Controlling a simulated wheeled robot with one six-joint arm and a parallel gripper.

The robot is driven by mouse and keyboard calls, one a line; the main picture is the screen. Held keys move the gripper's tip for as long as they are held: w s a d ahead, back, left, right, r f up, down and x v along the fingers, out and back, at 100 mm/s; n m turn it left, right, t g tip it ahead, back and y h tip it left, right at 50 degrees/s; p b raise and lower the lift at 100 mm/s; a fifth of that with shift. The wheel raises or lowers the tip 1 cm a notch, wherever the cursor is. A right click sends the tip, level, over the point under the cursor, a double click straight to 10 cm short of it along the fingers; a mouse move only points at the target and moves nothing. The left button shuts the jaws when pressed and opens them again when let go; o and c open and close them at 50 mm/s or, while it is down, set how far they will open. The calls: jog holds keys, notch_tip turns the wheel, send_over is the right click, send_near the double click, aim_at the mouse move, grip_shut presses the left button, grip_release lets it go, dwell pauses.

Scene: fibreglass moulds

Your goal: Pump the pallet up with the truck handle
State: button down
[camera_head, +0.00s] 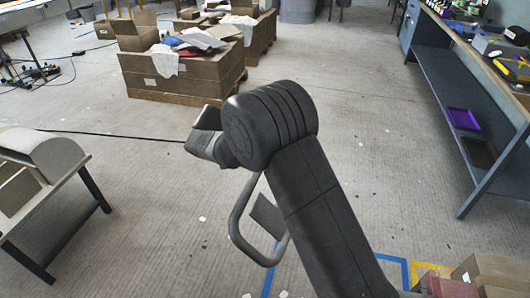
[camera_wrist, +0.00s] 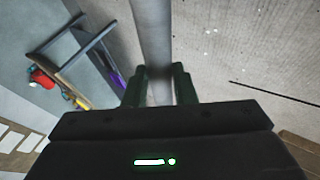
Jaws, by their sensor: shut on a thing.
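The truck handle (camera_head: 238,222) is a grey looped bar below my arm in the head view. In the wrist view the grey bar of the handle (camera_wrist: 150,30) runs down from the top edge between the two green fingers. My gripper (camera_wrist: 160,74) is shut on this bar. In the head view my arm hides most of the gripper and part of the loop. The truck's body and forks are hidden, and I cannot make out the pallet being lifted.
Cardboard boxes on a pallet (camera_head: 175,80) stand at the back. A workbench (camera_head: 455,85) with a lower shelf is at right, a table with a curved mould (camera_head: 40,150) at left. Cartons (camera_head: 490,268) are at bottom right. Floor between is mostly clear.

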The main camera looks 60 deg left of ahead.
jog(key=shift+f, duration=0.15)
jog(key=c, duration=1.2)
grip_release()
jog(key=v, duration=1.4)
jog(key=shift+w+b, duration=0.1)
jog(key=shift+b, duration=0.3)
grip_shut()
